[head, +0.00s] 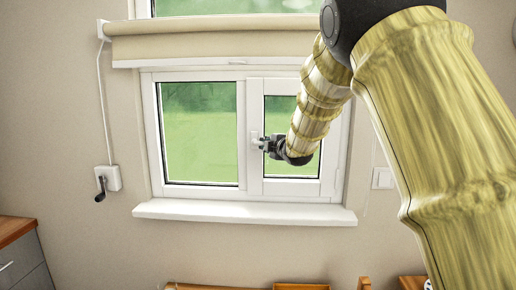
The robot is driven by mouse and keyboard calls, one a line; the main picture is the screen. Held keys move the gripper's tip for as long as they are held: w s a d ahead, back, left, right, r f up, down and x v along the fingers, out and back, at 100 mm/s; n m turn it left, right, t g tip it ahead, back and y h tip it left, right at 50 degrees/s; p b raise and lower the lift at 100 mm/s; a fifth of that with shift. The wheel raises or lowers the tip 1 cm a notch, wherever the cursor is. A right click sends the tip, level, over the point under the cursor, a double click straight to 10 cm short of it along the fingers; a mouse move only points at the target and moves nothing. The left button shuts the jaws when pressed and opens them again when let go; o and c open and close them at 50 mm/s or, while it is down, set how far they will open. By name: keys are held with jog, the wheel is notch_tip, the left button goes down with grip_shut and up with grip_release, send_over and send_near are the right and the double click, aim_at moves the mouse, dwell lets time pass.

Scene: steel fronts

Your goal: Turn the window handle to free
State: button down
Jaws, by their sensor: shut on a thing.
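A white window (243,190) with two glass panes is set in the wall ahead. The window handle (255,138) is a small white piece on the middle upright of the frame, at the left edge of the right pane. My gripper (263,143) is at the handle, shut on it, reaching in from the right. The gripper's dark fingers hide much of the handle, so its exact angle is hard to tell. The window sash looks closed in its frame.
A beige roller blind (210,40) is rolled up above the window. A crank box (108,179) with a cord hangs on the wall at left. A white sill (240,212) juts out below. A wooden-topped grey cabinet (22,255) stands at lower left. A wall switch (382,178) is at right.

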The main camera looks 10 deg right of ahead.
jog(key=shift+r+n, duration=0.25)
jog(key=shift+n, duration=0.15)
jog(key=c, duration=1.4)
grip_release()
jog(key=shift+c, duration=0.2)
jog(key=v, duration=1.2)
jog(key=shift+r, duration=0.15)
jog(key=shift+w, duration=0.1)
